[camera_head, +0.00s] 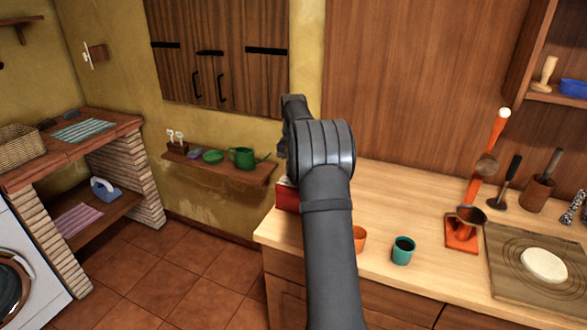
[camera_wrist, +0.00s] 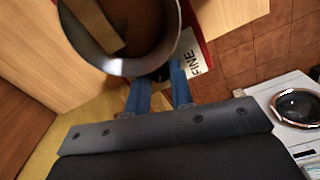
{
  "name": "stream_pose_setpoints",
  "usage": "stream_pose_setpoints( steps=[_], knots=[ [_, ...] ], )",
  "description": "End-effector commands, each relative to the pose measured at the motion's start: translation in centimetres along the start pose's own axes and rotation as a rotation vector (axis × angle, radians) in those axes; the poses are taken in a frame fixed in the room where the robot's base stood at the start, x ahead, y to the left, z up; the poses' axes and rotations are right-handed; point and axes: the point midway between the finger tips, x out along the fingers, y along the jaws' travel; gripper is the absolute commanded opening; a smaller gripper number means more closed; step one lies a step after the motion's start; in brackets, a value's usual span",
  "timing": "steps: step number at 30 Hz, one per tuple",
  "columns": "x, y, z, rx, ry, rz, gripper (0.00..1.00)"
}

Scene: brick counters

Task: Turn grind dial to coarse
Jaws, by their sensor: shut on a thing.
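The red grinder (camera_head: 286,196) stands at the left end of the wooden counter, mostly hidden behind my arm in the head view. In the wrist view its round, metal-rimmed bowl (camera_wrist: 118,67) fills the top, with a white label reading "FINE" (camera_wrist: 197,62) beside it. My gripper (camera_wrist: 160,82) has its two blue fingers reaching under the rim, shut on a small dark part there, which appears to be the grind dial (camera_wrist: 161,73). Most of the dial is hidden by the rim and fingers, so its setting cannot be read.
An orange cup (camera_head: 360,239) and a teal cup (camera_head: 403,250) stand on the counter (camera_head: 400,200) right of my arm. Further right are an orange lever press (camera_head: 463,232) and a board with dough (camera_head: 543,265). A low shelf (camera_head: 225,173) with green dishes is at the left.

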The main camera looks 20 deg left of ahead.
Motion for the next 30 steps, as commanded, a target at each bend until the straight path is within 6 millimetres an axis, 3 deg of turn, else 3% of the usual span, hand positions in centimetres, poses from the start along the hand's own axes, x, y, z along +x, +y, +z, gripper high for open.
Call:
stream_pose_setpoints(
  steps=[13,14,16,25,30],
  knots=[
    [0.0,0.0,0.1,0.011,-0.002,-0.001,0.0],
    [0.0,0.0,0.1,0.011,-0.002,-0.001,0.27],
    [0.0,0.0,0.1,0.011,-0.002,-0.001,0.41],
    [-0.1,0.0,0.0,0.01,-0.001,0.0,0.43],
    [-1.5,0.0,0.0,0.01,0.001,0.001,0.43]
  ],
)
